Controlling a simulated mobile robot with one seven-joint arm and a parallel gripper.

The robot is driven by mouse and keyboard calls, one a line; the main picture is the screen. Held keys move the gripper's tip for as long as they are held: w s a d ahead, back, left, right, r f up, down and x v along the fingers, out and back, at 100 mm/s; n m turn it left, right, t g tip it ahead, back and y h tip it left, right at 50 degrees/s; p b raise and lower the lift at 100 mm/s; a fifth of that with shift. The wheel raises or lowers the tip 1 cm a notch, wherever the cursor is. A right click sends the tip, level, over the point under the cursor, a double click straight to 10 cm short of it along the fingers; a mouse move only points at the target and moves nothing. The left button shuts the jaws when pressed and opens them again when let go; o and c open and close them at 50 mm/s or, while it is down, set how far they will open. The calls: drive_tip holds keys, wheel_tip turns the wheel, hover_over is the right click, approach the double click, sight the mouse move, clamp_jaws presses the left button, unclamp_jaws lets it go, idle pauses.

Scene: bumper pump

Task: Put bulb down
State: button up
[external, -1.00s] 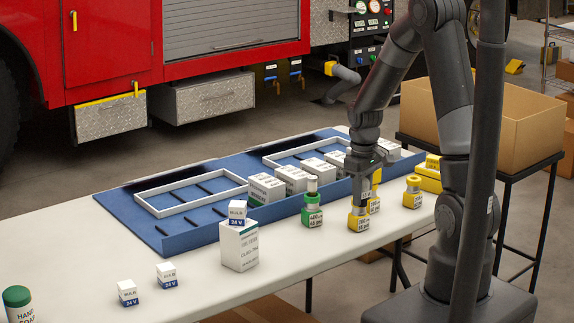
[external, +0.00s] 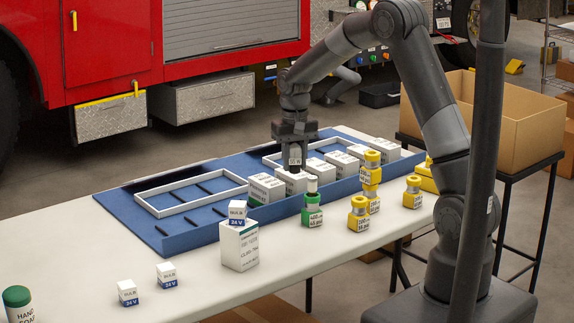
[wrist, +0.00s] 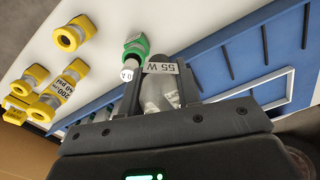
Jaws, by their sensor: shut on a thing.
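My gripper (external: 295,166) is shut on a bulb, a grey cylinder with a white label (external: 295,155). It is above the row of white boxes in the blue tray (external: 185,243). In the wrist view, the bulb (wrist: 160,92) sits between my fingers, with its "55 W" label facing the camera. I cannot tell whether the bulb touches a box below. Small white-and-blue boxes marked 24 V stand at the front left: one (external: 128,292), another (external: 167,274), and a third (external: 237,212) on a taller white box (external: 239,246).
A green fitting (external: 312,217) with a dark, silver-ended piece on top stands close to the tray's front edge. Yellow fittings (external: 358,215) stand to its right, some stacked (external: 372,172). A white frame (external: 190,208) lies in the left of the tray. The table's front left is mostly clear.

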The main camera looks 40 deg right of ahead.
drive_tip(key=w+a+f+n, duration=0.2)
drive_tip(key=w+f+n, duration=0.1)
drive_tip(key=w, duration=0.4)
drive_tip(key=w+a+f+n, duration=0.3)
drive_tip(key=w+n, duration=0.1)
drive_tip(key=w, duration=0.2)
drive_tip(key=f, duration=1)
drive_tip(key=shift+w+f, duration=0.1)
drive_tip(key=shift+w, duration=0.1)
drive_tip(key=shift+f, duration=0.1)
drive_tip(key=o, duration=0.7)
